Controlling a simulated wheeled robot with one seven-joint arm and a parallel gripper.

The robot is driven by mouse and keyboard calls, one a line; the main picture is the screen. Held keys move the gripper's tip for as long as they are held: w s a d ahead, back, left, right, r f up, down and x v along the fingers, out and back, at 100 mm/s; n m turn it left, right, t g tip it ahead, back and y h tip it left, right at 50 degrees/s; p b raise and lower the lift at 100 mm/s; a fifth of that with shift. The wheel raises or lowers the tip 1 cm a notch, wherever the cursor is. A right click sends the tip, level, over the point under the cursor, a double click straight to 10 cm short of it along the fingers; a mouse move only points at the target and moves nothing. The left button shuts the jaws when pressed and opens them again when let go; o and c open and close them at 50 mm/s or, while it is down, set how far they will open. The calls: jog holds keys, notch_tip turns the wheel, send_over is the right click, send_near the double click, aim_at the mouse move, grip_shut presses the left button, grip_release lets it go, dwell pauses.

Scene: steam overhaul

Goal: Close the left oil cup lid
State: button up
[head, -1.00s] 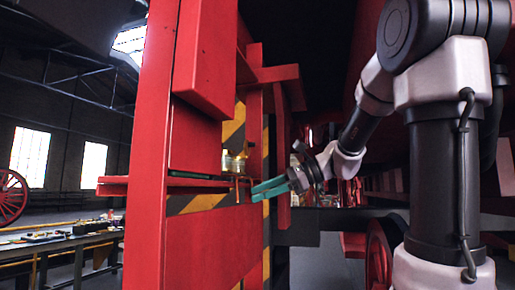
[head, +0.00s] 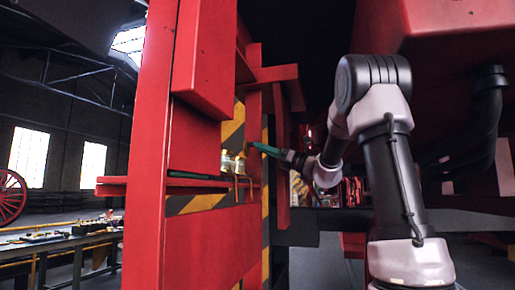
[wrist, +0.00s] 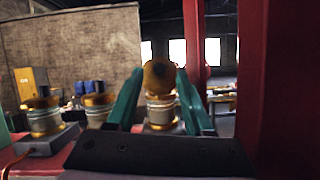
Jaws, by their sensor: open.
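Brass-and-glass oil cups stand on a ledge of the red frame. In the head view they are small, with one cup (head: 239,165) near my gripper (head: 257,146). In the wrist view, one cup (wrist: 160,112) has a round brass lid (wrist: 158,75) standing upright above it. My gripper (wrist: 159,82) is open, with its teal fingers on either side of that lid in the picture. I cannot tell whether they touch it. Two more cups, one at the far left (wrist: 42,117) and one nearer the middle (wrist: 98,108), have brass tops. I cannot tell which is the left cup.
A red upright (wrist: 262,90) stands close on the right in the wrist view. Red beams and a yellow-black striped plate (head: 205,203) surround the ledge in the head view. A workbench (head: 65,243) with tools stands at the far left.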

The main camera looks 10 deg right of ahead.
jog(key=shift+x, duration=1.15)
grip_shut()
